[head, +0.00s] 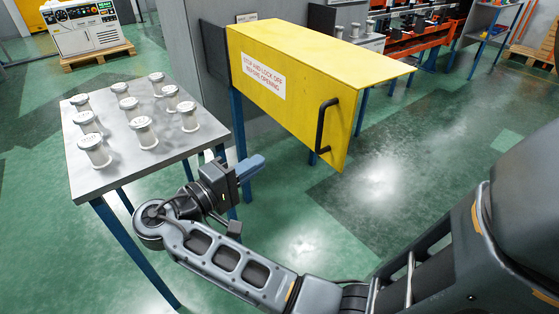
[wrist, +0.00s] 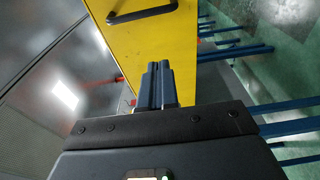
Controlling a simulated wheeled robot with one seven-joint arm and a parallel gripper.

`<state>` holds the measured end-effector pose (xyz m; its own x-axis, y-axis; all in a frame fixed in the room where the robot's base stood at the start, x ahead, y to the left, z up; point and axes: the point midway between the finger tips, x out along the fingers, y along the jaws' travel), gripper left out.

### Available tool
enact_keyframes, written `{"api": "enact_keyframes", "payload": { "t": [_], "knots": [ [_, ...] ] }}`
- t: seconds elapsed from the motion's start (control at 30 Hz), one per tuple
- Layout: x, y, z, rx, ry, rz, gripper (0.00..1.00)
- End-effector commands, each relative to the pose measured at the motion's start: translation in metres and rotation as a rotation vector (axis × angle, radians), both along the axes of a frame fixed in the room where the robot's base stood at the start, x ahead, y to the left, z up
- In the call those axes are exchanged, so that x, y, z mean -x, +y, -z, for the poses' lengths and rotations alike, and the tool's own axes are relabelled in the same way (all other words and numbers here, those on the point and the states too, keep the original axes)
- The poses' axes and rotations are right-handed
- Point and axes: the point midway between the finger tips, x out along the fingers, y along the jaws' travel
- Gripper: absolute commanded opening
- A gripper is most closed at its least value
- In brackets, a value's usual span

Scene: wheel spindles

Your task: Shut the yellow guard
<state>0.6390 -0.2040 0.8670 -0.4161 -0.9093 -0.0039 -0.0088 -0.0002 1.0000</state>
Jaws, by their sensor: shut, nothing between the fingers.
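The yellow guard (head: 300,75) is a box-like cover on blue legs in the middle of the head view, with a red-lettered warning label (head: 264,77) on its side. A black handle (head: 324,126) is on its near right panel. The guard also shows in the wrist view (wrist: 170,42), with the handle (wrist: 142,14) at the top. My gripper (head: 258,162) is shut and empty, in front of and below the guard, left of the handle in the head view. Its closed fingers (wrist: 158,84) point toward the yellow panel in the wrist view; whether they touch it I cannot tell.
A grey table (head: 100,170) with several white spools (head: 143,131) stands at the left, close to my arm. A grey cabinet (head: 215,60) adjoins the guard's left end. An orange rack (head: 420,42) stands behind. The green floor (head: 400,190) right of the guard is clear.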

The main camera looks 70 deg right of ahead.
Motion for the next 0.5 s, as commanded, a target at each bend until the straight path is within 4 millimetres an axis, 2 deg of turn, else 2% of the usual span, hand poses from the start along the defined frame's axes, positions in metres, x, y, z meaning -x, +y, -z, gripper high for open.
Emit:
{"api": "enact_keyframes", "payload": {
  "t": [0.17,0.5],
  "knots": [
    [0.011,-0.021,0.001,-0.002,0.002,0.003,0.00],
    [0.039,-0.082,0.001,-0.003,0.001,0.002,0.00]
  ]
}}
